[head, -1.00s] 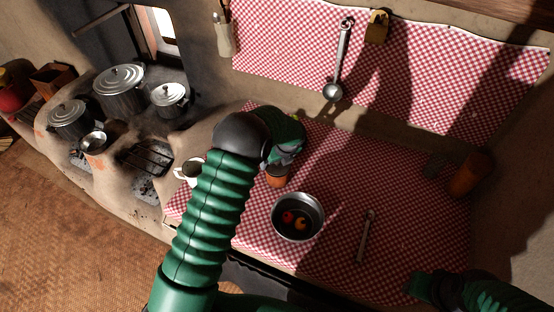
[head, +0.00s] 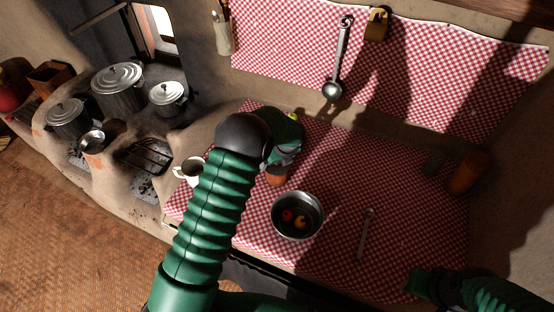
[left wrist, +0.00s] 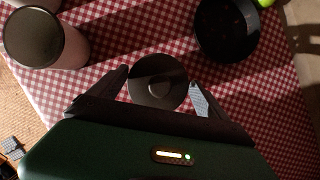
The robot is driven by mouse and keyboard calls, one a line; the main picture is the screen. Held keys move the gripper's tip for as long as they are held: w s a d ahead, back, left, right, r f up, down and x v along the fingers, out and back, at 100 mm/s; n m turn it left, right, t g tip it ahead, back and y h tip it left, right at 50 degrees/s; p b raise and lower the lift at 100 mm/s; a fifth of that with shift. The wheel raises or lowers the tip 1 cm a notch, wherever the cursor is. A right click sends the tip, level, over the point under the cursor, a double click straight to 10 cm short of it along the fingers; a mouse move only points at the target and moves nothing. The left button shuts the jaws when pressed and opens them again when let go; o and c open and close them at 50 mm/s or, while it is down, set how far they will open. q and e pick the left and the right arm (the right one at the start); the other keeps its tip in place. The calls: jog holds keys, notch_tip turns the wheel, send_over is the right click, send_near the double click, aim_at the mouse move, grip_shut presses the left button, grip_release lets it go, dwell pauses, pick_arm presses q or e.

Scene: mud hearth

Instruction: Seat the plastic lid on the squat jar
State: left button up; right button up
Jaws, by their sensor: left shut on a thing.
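The squat jar (head: 277,177) is orange-brown and stands on the checked cloth, its top partly hidden by my left gripper. The plastic lid (left wrist: 158,80) is a dark disc with a round centre, seen from above between my left fingertips. My left gripper (left wrist: 159,92) is shut on the lid. In the head view the left gripper (head: 286,150) is right over the jar; whether lid and jar touch cannot be told. My right gripper (head: 420,284) is at the lower right, its fingers too dark to read.
A white mug (head: 190,171) stands left of the jar and a metal bowl (head: 297,215) with red and orange items in front. A dark round vessel (left wrist: 227,30) lies beyond the gripper. A utensil (head: 365,235) and terracotta pot (head: 469,171) are at right; cloth between is clear.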

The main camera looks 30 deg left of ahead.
pick_arm(q)
jog(key=shift+f, duration=0.1)
jog(key=o, duration=1.1)
notch_tip(320, 180, up, 7)
jog(key=p, duration=0.6)
jog(key=shift+p, duration=0.35)
